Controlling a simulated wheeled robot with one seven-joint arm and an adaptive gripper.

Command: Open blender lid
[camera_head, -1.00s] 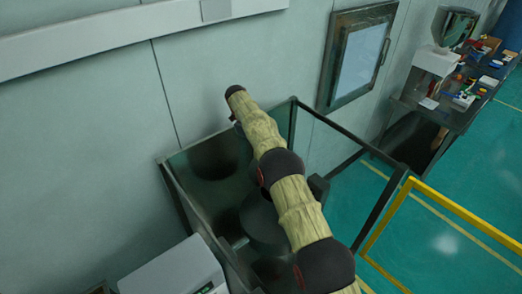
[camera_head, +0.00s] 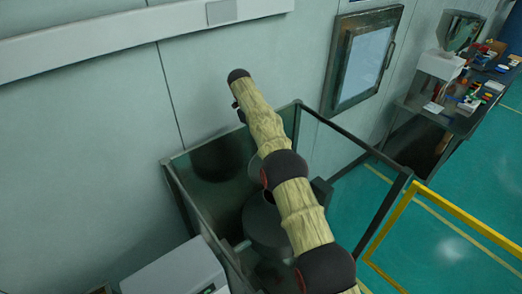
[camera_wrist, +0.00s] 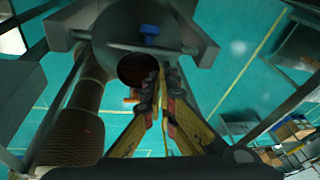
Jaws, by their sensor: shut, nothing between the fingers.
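The blender, a grey drum (camera_head: 262,222), stands inside a framed enclosure, partly hidden by my arm in the head view. A dark round opening shows at its top, and a paler grey round plate (camera_head: 254,168), which looks like the raised lid, stands behind it. In the wrist view, a grey rounded body (camera_wrist: 190,35) with a blue knob (camera_wrist: 147,30) fills the top, with a dark round hole (camera_wrist: 138,70) below the knob. My gripper (camera_wrist: 163,75) is shut and empty, its tips beside the hole's right edge; contact is unclear. In the head view the fingers are mostly hidden.
Dark frame posts and clear panels (camera_head: 340,148) surround the drum. A white machine (camera_head: 180,270) stands at the lower left. A yellow rail (camera_head: 440,205) is at the right. The wall is close behind. A cluttered bench (camera_head: 450,112) stands farther right.

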